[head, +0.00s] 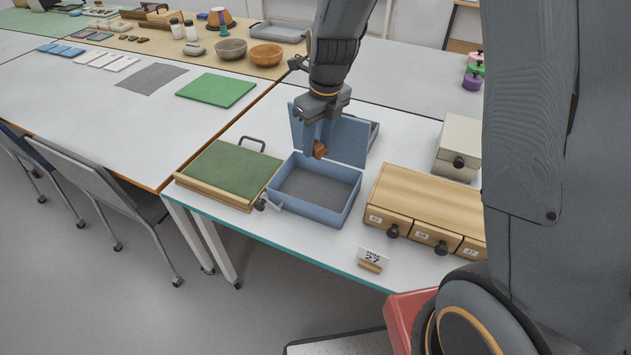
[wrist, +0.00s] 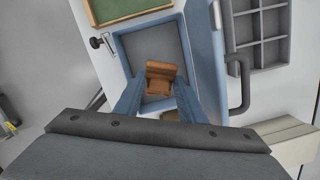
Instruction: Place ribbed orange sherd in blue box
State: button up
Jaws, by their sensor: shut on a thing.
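The ribbed orange sherd (head: 320,149) is held between the fingertips of my gripper (head: 318,142). In the wrist view the sherd (wrist: 161,78) is brown-orange with ridges, and my gripper (wrist: 158,92) is shut on it with a blue finger on each side. The blue box (head: 300,207) stands open on the white table, its lid raised at the back. The sherd hangs above the box, towards its back side near the lid; the box's grey floor looks empty. In the wrist view the blue box (wrist: 122,45) lies beneath the sherd.
A green-topped wooden case (head: 232,170) stands left of the box. A wooden drawer unit (head: 430,205) and a small card on a stand (head: 373,258) are to the right. A grey compartment tray (wrist: 262,30) lies behind the lid. A pale box (head: 458,140) stands at the back right.

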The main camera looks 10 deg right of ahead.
aim_at(315, 193)
notch_tip(315, 193, down, 16)
jog(key=shift+s+a+r+p, duration=0.1)
jog(key=shift+r+p, duration=0.15)
jog(key=shift+p, duration=0.5)
jog(key=o, duration=1)
jog(key=shift+f, duration=0.1)
jog(key=shift+o, duration=0.2)
